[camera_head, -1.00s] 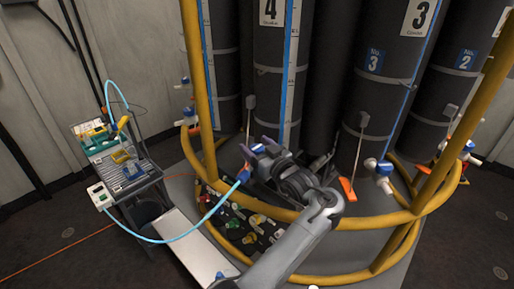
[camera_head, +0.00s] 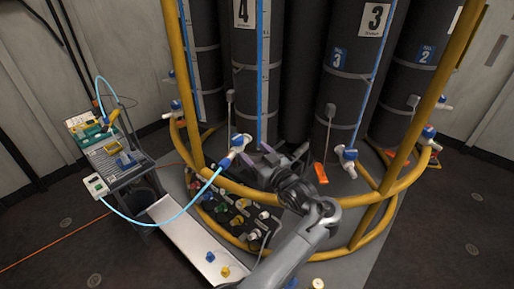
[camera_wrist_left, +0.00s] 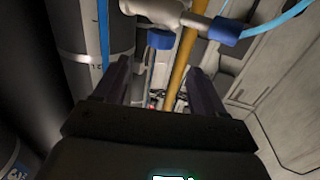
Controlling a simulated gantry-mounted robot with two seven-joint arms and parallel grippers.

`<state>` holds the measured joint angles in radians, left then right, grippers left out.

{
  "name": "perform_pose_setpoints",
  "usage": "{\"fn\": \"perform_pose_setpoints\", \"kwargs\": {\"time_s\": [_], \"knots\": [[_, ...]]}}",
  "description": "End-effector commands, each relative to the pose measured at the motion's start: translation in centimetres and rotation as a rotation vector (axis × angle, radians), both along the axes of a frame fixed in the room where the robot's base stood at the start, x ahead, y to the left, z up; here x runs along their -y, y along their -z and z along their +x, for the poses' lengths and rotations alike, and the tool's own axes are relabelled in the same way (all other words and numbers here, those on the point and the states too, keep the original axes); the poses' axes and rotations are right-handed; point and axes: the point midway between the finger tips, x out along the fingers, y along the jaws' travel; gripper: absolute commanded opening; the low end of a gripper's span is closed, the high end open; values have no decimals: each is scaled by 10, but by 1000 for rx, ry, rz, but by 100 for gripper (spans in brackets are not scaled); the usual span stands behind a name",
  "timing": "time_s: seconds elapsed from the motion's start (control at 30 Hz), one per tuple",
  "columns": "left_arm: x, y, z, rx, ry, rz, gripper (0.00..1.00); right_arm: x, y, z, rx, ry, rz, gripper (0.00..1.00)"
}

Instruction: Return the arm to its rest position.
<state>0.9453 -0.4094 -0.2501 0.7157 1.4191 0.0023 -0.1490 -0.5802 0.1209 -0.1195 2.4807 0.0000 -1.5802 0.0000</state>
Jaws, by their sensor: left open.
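My left arm reaches in from the bottom of the head view. Its gripper (camera_head: 282,152) is open and empty, just right of a white valve with a blue knob (camera_head: 240,141) on the tank marked 4. A light blue hose (camera_head: 190,208) runs from the meter on the cart up to this valve. In the left wrist view, the open fingers (camera_wrist_left: 157,78) have nothing between them up close. The white valve (camera_wrist_left: 152,12) and the blue hose end (camera_wrist_left: 224,31) show beyond the fingertips. My right gripper is not in view.
Yellow rails (camera_head: 270,200) curve around the dark tanks, close to my left arm. A tray of fittings (camera_head: 238,215) lies below. The tool cart (camera_head: 125,165) and a pale bench (camera_head: 190,238) stand left. Open floor (camera_head: 450,230) lies right.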

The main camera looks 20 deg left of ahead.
Motion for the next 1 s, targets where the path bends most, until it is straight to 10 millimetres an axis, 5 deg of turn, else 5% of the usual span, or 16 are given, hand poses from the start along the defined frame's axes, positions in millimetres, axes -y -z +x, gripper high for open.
{"fn": "perform_pose_setpoints", "kwargs": {"time_s": [0.67, 0.83, 1.0], "knots": [[-3, 10, -2, -8, 7, -19, 71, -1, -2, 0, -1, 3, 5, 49], [-14, 61, 1, -58, 77, -133, 71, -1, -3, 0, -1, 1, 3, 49], [-28, 147, -13, -157, 224, -330, 71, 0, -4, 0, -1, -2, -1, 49]]}}
